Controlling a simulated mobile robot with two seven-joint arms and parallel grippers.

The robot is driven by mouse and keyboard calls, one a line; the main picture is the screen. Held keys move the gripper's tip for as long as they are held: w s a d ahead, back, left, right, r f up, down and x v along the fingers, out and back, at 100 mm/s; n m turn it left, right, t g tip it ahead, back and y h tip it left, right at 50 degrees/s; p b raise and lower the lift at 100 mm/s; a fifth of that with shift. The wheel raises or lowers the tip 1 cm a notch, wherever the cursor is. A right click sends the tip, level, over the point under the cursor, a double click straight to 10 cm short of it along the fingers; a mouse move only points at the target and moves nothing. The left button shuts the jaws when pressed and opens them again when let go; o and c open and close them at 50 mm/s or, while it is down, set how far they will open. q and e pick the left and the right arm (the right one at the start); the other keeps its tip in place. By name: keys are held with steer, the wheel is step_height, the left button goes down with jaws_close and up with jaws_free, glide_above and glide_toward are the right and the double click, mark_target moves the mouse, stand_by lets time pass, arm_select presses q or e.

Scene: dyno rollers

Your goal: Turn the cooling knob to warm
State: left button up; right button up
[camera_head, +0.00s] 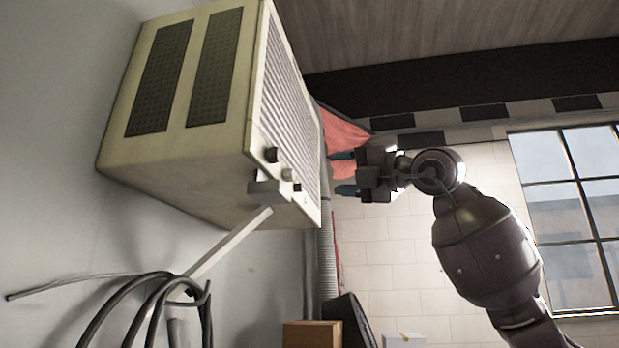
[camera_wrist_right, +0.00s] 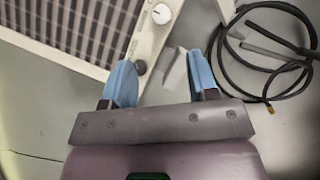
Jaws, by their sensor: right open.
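A cream air-conditioner unit (camera_head: 185,165) juts from the wall at upper left in the head view. The right wrist view shows a white knob (camera_wrist_right: 161,14) and a dark knob (camera_wrist_right: 140,67). I cannot read which is the cooling knob or its setting. My right gripper (camera_head: 342,173) is open, its blue fingers pointing toward the control panel, apart from the knobs. In the wrist view the dark knob appears between the fingers (camera_wrist_right: 160,60). My left gripper is out of view.
A pale support bar (camera_head: 228,243) slants beneath the unit. Black cable coils (camera_head: 160,305) hang below it; they also show in the wrist view (camera_wrist_right: 268,60). A red cloth (camera_head: 342,130) is behind the gripper. A cardboard box (camera_head: 312,334) is at the bottom.

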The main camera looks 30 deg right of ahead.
mark_target(294, 175)
steer(key=p+x, duration=0.4)
steer(key=x, duration=0.5)
steer(key=shift+w, duration=0.35)
steer(key=shift+w+a+r, duration=0.15)
steer(key=shift+w+a, duration=0.15)
steer(key=shift+w, duration=0.2)
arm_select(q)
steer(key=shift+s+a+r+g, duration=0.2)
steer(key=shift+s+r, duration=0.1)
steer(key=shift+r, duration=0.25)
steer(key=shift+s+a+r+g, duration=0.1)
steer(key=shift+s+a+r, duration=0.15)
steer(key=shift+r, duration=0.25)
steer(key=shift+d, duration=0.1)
arm_select(e)
steer(key=shift+c, duration=0.2)
steer(key=c, duration=0.9)
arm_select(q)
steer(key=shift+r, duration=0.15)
